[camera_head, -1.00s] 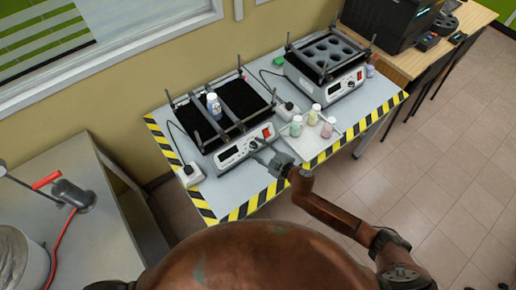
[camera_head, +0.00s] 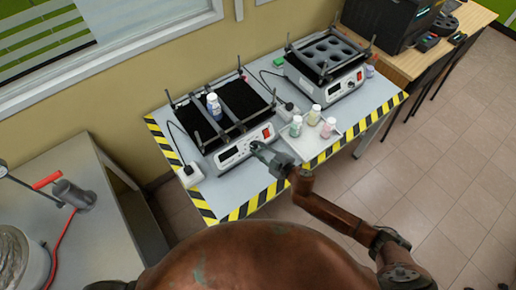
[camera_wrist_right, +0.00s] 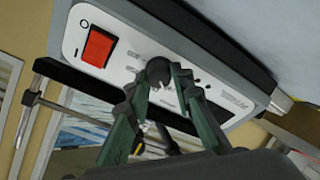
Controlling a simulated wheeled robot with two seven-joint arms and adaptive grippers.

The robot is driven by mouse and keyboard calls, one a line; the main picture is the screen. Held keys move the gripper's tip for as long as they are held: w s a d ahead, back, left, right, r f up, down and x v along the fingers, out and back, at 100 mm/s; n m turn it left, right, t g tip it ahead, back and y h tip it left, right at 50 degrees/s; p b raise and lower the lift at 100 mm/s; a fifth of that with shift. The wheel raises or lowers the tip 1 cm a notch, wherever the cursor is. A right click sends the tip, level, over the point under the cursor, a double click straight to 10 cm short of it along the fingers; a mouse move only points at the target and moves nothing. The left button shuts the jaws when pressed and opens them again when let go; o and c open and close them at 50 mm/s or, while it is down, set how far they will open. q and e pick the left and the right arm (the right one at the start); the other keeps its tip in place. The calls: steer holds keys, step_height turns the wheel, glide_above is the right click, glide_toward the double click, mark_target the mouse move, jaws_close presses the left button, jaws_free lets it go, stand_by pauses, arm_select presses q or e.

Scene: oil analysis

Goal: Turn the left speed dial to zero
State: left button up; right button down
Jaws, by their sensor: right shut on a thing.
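The left shaker (camera_head: 238,149) stands on the table with its front panel facing me. Its speed dial shows as a dark round knob (camera_wrist_right: 158,70) in the right wrist view, beside the red switch (camera_wrist_right: 99,46). My right gripper (camera_wrist_right: 160,88) has its fingertips around the knob, one on each side, and is shut on it. In the head view the right gripper (camera_head: 258,149) reaches the panel between the display and the red switch (camera_head: 267,133), and it hides the dial. My left gripper is not in view.
A white tray (camera_head: 301,147) with bottles is close to the right of my right gripper. A second shaker (camera_head: 327,66) stands farther right. Yellow-black tape (camera_head: 262,198) marks the table edge.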

steer(key=n+p, duration=0.1)
steer(key=n, duration=0.1)
steer(key=n+p, duration=0.2)
steer(key=shift+w+d+r+g, duration=0.1)
steer(key=shift+r+g, duration=0.1)
steer(key=shift+g, duration=0.2)
steer(key=shift+n+g+p, duration=0.4)
steer(key=shift+n+p, duration=0.45)
steer(key=shift+n, duration=0.85)
steer(key=shift+f, duration=0.1)
steer(key=c, duration=1.7)
jaws_free()
